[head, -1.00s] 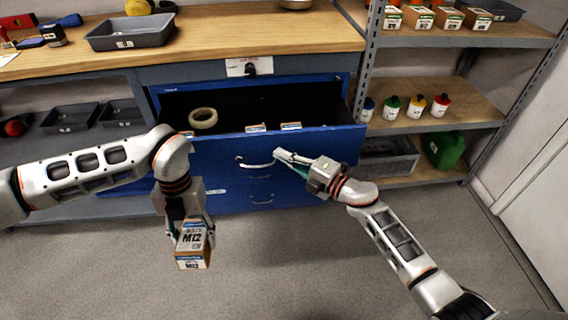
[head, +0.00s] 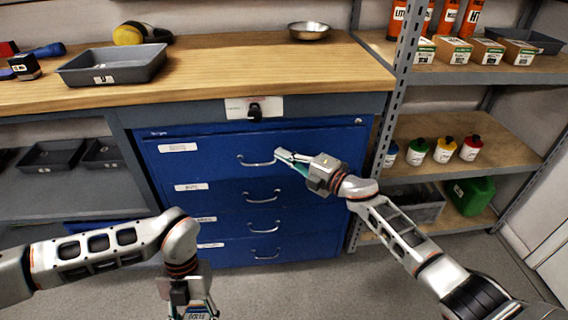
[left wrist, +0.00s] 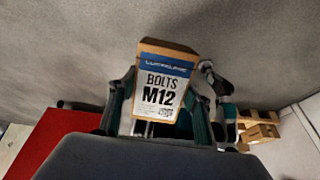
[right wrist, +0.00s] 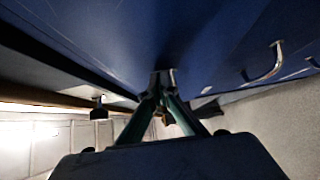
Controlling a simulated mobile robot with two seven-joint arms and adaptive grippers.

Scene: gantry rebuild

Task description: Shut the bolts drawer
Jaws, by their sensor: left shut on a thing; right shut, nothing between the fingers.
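The top drawer (head: 215,160) of the blue cabinet looks flush, or nearly flush, with the drawers below it. Its label is too small to read. My right gripper (head: 283,155) is shut and empty at the right end of that drawer's handle (head: 256,162). In the right wrist view its fingertips (right wrist: 162,75) are against or very near the blue front; I cannot tell if they touch. My left gripper (head: 190,296) is shut on a box marked BOLTS M12 (left wrist: 165,85), held low in front of the cabinet. In the head view the bottom edge cuts the box off.
The wooden worktop (head: 220,75) above holds a grey tray (head: 115,65) and a metal bowl (head: 308,31). A black lock or latch (head: 254,112) sits above the drawers. A shelf rack (head: 397,110) with bottles stands at right. Floor in front is clear.

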